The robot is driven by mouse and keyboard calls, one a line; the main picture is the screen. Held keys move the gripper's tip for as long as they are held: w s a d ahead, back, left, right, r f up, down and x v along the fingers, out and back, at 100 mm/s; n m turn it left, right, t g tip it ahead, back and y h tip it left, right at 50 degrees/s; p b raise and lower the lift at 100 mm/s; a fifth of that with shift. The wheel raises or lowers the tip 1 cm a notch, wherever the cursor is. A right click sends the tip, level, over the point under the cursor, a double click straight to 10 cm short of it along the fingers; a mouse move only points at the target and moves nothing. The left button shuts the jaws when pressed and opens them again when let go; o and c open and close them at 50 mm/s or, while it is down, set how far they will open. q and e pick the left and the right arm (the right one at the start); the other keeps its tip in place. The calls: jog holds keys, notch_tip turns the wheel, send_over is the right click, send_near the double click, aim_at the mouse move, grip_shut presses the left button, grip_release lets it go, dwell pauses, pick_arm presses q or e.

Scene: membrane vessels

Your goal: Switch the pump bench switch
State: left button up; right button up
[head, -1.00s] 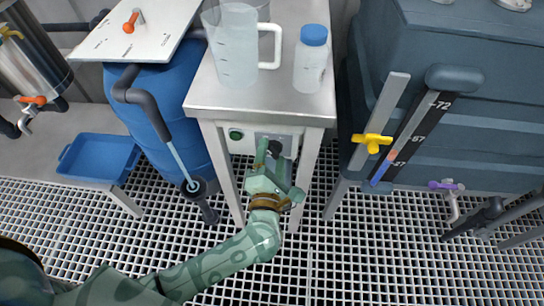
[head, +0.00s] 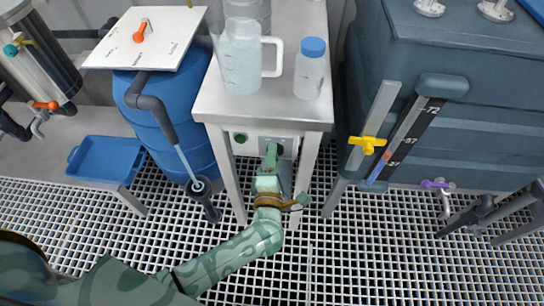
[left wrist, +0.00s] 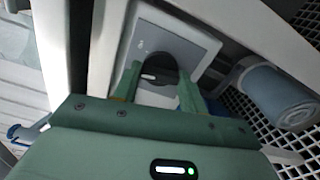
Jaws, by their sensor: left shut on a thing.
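The pump bench switch is a black rotary knob (left wrist: 158,70) with a pale mark, on a light grey plate (left wrist: 188,42) in the left wrist view. In the head view the plate (head: 288,142) is on the panel under the steel bench top, and my gripper hides most of the knob. My left gripper (head: 272,152) reaches up to it from below. In the left wrist view its two green fingers (left wrist: 158,84) are on either side of the knob, shut on it. My right gripper is in neither view.
A green button (head: 240,137) is left of the plate. The steel bench (head: 262,104) carries a jug (head: 240,62) and a blue-capped bottle (head: 310,70). A blue drum (head: 172,110) stands left, a dark tank (head: 470,110) right. Bench legs flank my gripper closely.

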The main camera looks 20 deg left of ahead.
pick_arm(q)
jog(key=shift+m+p, duration=2.25)
jog(key=shift+m, duration=1.65)
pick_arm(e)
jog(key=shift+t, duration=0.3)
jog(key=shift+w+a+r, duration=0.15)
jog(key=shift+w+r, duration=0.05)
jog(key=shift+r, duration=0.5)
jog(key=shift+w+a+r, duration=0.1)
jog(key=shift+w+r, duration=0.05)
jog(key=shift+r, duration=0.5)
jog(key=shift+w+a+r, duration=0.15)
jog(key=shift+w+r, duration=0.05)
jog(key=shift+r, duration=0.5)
pick_arm(q)
jog(key=shift+f, duration=0.1)
jog(key=o, duration=1)
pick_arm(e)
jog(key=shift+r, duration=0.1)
pick_arm(q)
jog(key=shift+s, duration=0.1)
